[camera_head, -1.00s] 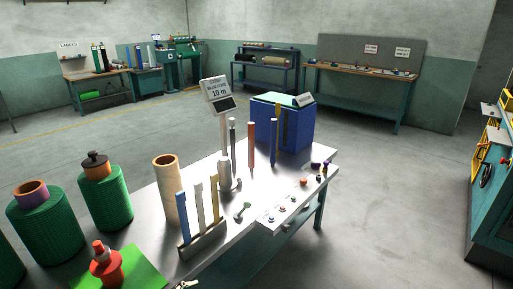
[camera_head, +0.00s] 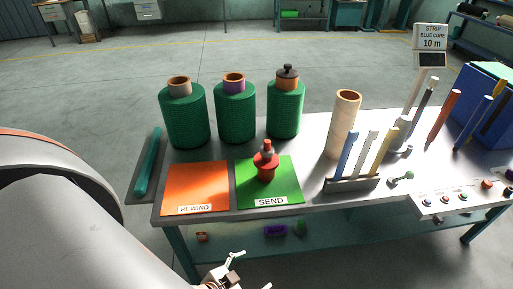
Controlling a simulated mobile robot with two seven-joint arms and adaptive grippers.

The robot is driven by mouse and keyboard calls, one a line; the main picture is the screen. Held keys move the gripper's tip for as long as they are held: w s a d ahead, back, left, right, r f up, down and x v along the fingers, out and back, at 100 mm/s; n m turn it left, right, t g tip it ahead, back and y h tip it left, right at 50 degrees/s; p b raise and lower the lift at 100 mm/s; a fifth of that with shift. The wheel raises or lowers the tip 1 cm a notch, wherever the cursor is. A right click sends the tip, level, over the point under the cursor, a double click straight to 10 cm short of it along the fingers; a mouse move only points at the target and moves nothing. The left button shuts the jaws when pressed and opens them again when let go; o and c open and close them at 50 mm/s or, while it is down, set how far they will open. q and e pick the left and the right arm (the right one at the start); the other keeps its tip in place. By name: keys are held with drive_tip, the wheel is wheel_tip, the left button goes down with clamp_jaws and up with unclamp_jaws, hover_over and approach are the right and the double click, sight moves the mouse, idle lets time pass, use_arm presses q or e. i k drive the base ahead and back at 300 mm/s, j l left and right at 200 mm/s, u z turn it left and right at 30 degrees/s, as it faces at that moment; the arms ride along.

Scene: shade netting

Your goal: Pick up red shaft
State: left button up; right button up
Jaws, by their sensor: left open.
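A red shaft (camera_head: 443,117) stands upright, slightly tilted in the picture, at the right part of the steel bench (camera_head: 300,140), between a dark rod (camera_head: 421,104) and a blue rod (camera_head: 478,123). My left gripper (camera_head: 252,272) is at the bottom of the picture, in front of the bench's near edge. It is open and empty, well away from the red shaft. My right gripper is out of view.
Green netting rolls (camera_head: 185,116) stand behind the orange REWIND mat (camera_head: 195,187). A beige tube (camera_head: 343,124), a rack of flat strips (camera_head: 352,184), and a sign post (camera_head: 430,45) stand left of the shaft. A lower shelf holds small items.

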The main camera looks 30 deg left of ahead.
sight(265, 167)
drive_tip(key=u, duration=1)
